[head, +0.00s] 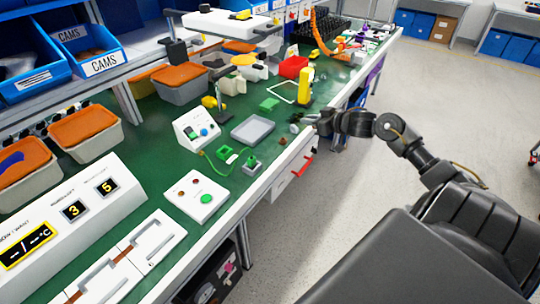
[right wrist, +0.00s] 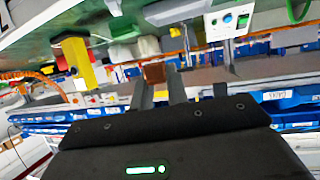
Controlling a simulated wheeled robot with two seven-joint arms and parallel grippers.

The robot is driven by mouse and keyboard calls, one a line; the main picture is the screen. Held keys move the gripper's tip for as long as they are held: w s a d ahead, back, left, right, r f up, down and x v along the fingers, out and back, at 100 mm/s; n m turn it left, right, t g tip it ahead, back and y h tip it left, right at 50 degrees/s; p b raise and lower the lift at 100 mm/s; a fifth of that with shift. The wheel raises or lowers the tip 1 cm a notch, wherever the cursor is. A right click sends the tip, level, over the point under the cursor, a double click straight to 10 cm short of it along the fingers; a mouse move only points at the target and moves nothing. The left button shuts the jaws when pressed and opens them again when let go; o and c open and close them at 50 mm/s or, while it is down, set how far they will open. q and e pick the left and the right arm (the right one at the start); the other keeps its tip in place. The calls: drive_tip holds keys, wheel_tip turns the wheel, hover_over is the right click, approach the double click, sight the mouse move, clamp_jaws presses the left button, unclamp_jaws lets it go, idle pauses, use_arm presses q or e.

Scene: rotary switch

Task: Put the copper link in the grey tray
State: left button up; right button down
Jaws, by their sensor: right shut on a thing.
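The copper link (right wrist: 155,73) is a small brown block between the fingertips of my right gripper (right wrist: 158,84) in the right wrist view. The gripper is shut on it. In the head view my right gripper (head: 320,120) is at the right edge of the green bench, to the right of the grey tray (head: 236,133) and apart from it. The link cannot be made out there. The tray is shallow and rectangular, and its floor looks empty. My left gripper is not in view.
A yellow post (head: 304,86) stands beyond my right gripper, near a red bin (head: 292,67). A white box with a blue knob (head: 196,130) stands left of the tray. Small green-and-grey parts (head: 249,163) lie in front of it. Open floor lies right of the bench.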

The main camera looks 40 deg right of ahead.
drive_tip(key=w+a+f+p, duration=0.1)
drive_tip(key=w+a+f, duration=0.35)
drive_tip(key=a, duration=0.35)
hover_over(270, 155)
drive_tip(key=d, duration=0.1)
drive_tip(key=f, duration=0.3)
drive_tip(key=shift+s+f, duration=0.35)
drive_tip(key=shift+s, duration=0.05)
drive_tip(key=shift+w+a+f, duration=0.3)
drive_tip(key=shift+a+f, duration=0.15)
drive_tip(key=shift+f, duration=0.2)
wheel_tip(270, 155, down, 3)
drive_tip(key=shift+w+a+r+p, duration=0.1)
drive_tip(key=shift+a+r+p, duration=0.1)
drive_tip(key=shift+p, duration=0.6)
drive_tip(key=shift+f, duration=0.2)
drive_tip(key=shift+f, duration=0.25)
drive_tip(key=c, duration=1.4)
unclamp_jaws()
drive_tip(key=shift+b, duration=0.3)
